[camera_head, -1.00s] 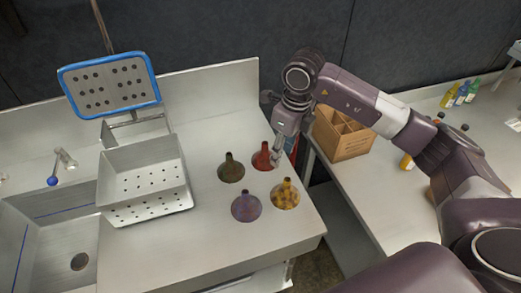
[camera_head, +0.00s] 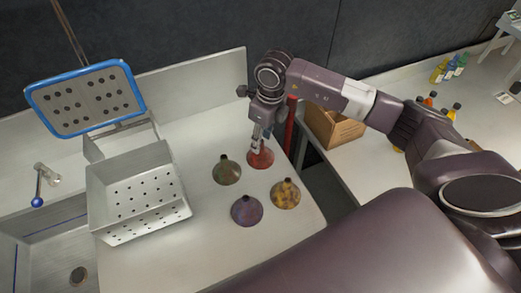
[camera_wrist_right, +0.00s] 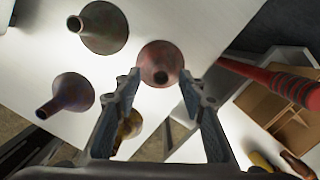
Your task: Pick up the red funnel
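The red funnel (camera_head: 262,159) stands spout up on the steel counter, at the back right of a group of funnels. My right gripper (camera_head: 259,143) is directly above it, pointing down, and hides part of its spout. In the right wrist view the red funnel (camera_wrist_right: 160,56) lies just beyond and between the two spread fingertips of my right gripper (camera_wrist_right: 162,78). The fingers are open and empty, with the spout opening facing the camera. I cannot tell whether they touch the funnel. My left gripper is not in view.
Green (camera_head: 227,172), purple (camera_head: 246,212) and yellow-patterned (camera_head: 286,195) funnels stand close by. A perforated steel basket (camera_head: 138,200) is to the left. A red upright object (camera_head: 290,125) is just right of the gripper. A wooden crate (camera_head: 334,126) sits on the right-hand table.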

